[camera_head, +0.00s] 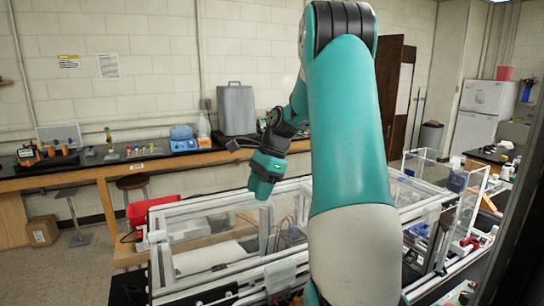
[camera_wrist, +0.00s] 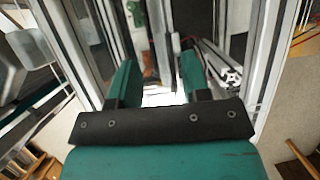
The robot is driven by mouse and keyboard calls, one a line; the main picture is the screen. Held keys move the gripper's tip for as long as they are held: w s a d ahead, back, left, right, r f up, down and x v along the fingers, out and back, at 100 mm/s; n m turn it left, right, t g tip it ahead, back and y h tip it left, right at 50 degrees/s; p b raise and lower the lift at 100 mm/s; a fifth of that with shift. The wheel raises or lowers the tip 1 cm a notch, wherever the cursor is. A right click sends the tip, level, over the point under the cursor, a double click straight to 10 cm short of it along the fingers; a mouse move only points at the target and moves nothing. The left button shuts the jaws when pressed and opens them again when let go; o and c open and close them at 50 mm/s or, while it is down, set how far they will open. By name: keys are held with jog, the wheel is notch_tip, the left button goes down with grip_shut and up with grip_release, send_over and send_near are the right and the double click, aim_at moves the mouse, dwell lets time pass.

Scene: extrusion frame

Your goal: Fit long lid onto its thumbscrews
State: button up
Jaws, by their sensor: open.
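The extrusion frame (camera_head: 215,268) is built of pale metal bars and spans the lower middle of the head view. Its top shows clear, glassy areas, and I cannot tell which part is the long lid. I cannot make out the thumbscrews. My gripper (camera_head: 261,188) points down over the back part of the frame. In the wrist view, my gripper (camera_wrist: 158,75) has its two teal fingers apart, with no object clearly held between them. Metal bars (camera_wrist: 256,55) run on both sides of the fingers. My arm hides the middle of the frame in the head view.
A clear-walled box (camera_head: 432,170) stands at the right end of the frame. A red bin (camera_head: 150,208) is at its left. A long wooden bench (camera_head: 90,172) with lab items runs along the wall. Open floor lies at the left.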

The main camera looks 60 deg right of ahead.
jog(key=p+v, duration=0.3)
jog(key=v, duration=0.9)
jog(key=shift+r, duration=0.25)
jog(key=shift+s+d, duration=0.1)
jog(key=w+a+f+n+b, duration=0.1)
jog(key=a+f+n+b, duration=0.2)
jog(key=a, duration=0.6)
jog(key=w+a+f+n+g+b, duration=0.1)
jog(key=a+f+n+b, duration=0.2)
jog(key=a+n, duration=0.4)
jog(key=w+a+f+n+b, duration=0.1)
jog(key=a+f+n+b, duration=0.3)
jog(key=a, duration=0.9)
jog(key=shift+w+a+f+n+y, duration=0.15)
jog(key=shift+w+f+n+y, duration=0.25)
jog(key=shift+n, duration=0.4)
jog(key=s+a+f+n+g+b, duration=0.1)
jog(key=s+a+f+n+b, duration=0.6)
jog(key=s+a+f+n, duration=0.5)
jog(key=s+a+n, duration=0.2)
jog(key=s+n, duration=0.1)
jog(key=shift+s+a+n, duration=0.2)
jog(key=shift+a+n, duration=0.05)
jog(key=shift+n, duration=0.15)
